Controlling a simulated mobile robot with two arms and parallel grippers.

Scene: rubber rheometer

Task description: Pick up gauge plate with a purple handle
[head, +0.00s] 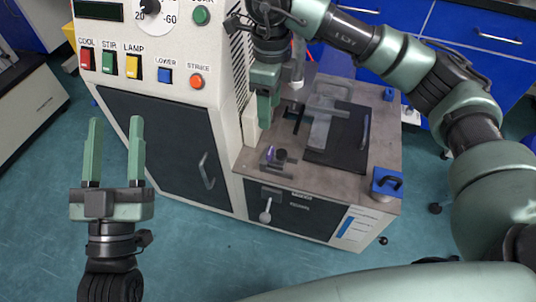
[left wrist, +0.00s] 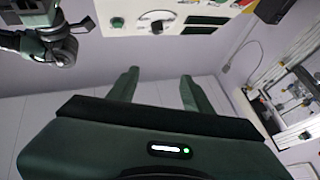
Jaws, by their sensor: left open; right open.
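A small purple part (head: 270,153), which looks like the handle of the gauge plate, shows on the metal tabletop at the machine's right side. It is beside a small dark block with a black knob (head: 281,155); the plate itself is too small to make out. My right gripper (head: 265,124) points down just above and behind the purple part, apart from it. It is seen nearly edge-on, open and empty. My left gripper (head: 116,121) is open and empty in front of the machine, far left of the purple part. Its fingers also show in the left wrist view (left wrist: 158,77).
The white machine (head: 150,90) with coloured buttons stands left of my right gripper. A black mat (head: 345,150) with a clear grey piece (head: 320,132) lies on the tabletop (head: 382,150). Blue blocks with black handles (head: 386,184) are at its right edge. Open floor lies around my left gripper.

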